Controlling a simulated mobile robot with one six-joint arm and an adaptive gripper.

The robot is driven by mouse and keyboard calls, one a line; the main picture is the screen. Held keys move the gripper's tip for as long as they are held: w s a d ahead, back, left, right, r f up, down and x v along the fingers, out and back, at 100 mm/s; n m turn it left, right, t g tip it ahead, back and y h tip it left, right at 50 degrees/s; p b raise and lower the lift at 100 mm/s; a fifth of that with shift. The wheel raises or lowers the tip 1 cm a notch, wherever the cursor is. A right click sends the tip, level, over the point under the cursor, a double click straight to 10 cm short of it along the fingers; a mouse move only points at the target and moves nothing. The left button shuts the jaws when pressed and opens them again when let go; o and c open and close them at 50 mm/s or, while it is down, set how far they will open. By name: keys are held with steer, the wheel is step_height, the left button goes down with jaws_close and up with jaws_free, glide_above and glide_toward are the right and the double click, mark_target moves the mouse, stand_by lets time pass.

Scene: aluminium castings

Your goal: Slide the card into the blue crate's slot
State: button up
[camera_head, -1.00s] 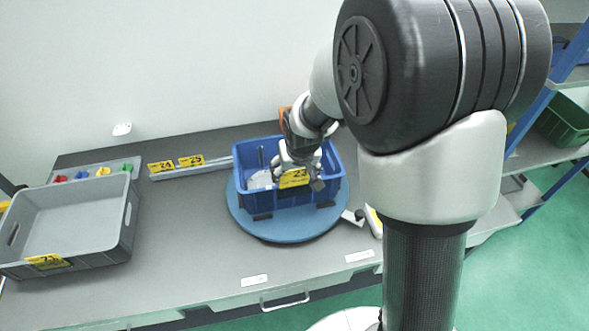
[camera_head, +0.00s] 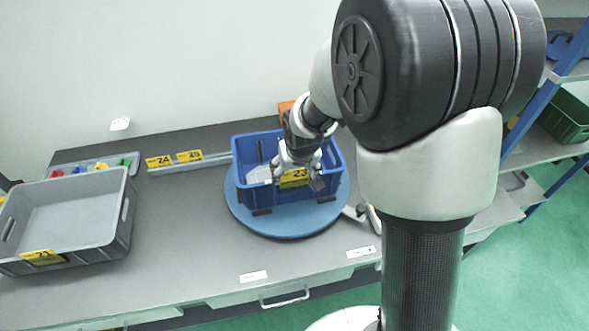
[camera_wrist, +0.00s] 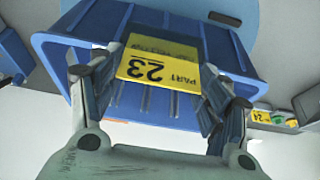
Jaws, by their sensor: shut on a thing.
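The yellow card (camera_head: 294,178), marked 23, is at the near side of the blue crate (camera_head: 255,194) in the head view. In the wrist view the card (camera_wrist: 160,66) shows upside down against the wall of the blue crate (camera_wrist: 236,52). My gripper (camera_head: 297,180) is shut on the card, with one finger at each side edge of it in the wrist view (camera_wrist: 155,82). I cannot tell how far the card sits in the slot, as the slot is hidden. The crate stands on a round blue turntable (camera_head: 278,227) and holds grey parts.
A grey crate (camera_head: 127,215) with a yellow card stands at the left. Cards 24 (camera_head: 158,161) and 25 (camera_head: 189,156) stand in a rail (camera_head: 215,160) at the back. A strip of coloured pieces (camera_head: 100,166) lies at the back left. The bench (camera_head: 180,240) between the crates is clear.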

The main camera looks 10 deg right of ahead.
steer(key=shift+f+b, duration=0.35)
steer(key=shift+f, duration=0.15)
steer(key=o, duration=0.9)
steer(key=shift+r, duration=0.15)
steer(key=v, duration=1.1)
steer(key=shift+s+r, duration=0.15)
steer(key=shift+r, duration=0.25)
steer(key=shift+r, duration=0.1)
